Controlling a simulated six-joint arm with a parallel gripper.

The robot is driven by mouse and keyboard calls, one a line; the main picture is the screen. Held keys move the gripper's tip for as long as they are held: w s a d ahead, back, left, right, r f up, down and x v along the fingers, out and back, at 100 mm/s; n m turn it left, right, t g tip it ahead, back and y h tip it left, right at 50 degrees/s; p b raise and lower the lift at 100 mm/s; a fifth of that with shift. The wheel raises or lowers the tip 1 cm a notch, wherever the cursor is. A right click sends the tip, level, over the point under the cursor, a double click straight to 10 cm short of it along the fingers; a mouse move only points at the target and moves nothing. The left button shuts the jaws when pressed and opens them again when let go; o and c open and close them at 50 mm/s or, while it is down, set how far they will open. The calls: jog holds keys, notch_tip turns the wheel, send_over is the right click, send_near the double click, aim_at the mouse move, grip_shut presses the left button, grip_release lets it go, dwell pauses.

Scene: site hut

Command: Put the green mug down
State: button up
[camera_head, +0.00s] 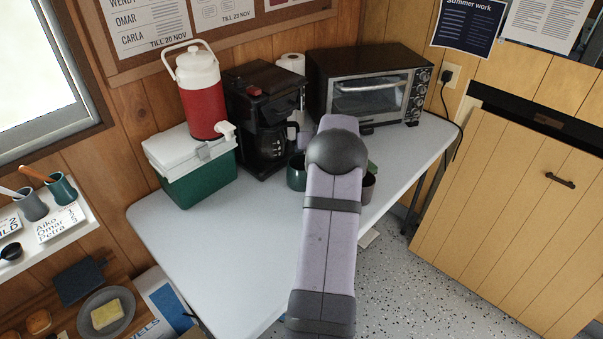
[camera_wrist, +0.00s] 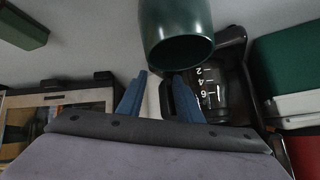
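The green mug (camera_head: 296,174) stands upright, apparently on the pale table, just left of my arm and in front of the coffee maker. My arm hides its right part. In the wrist view, which is upside down, the mug (camera_wrist: 176,25) is close, with its rim toward my fingers and its base cut off by the frame. My gripper (camera_wrist: 160,85) has its two blue fingers apart, with a visible gap and nothing seen between them. The fingers look clear of the mug. The mug's handle is not clearly seen, and my arm hides my gripper in the head view.
A coffee maker (camera_head: 262,105) with a glass carafe stands behind the mug. A toaster oven (camera_head: 370,85) is behind. A dark grey cup (camera_head: 368,186) is right of my arm. The table's (camera_head: 215,245) front left is clear.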

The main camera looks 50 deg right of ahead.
jog(key=shift+p+x, duration=0.9)
jog(key=shift+x, duration=1.25)
jog(key=shift+f, duration=0.1)
jog(key=shift+s, duration=0.1)
grip_shut()
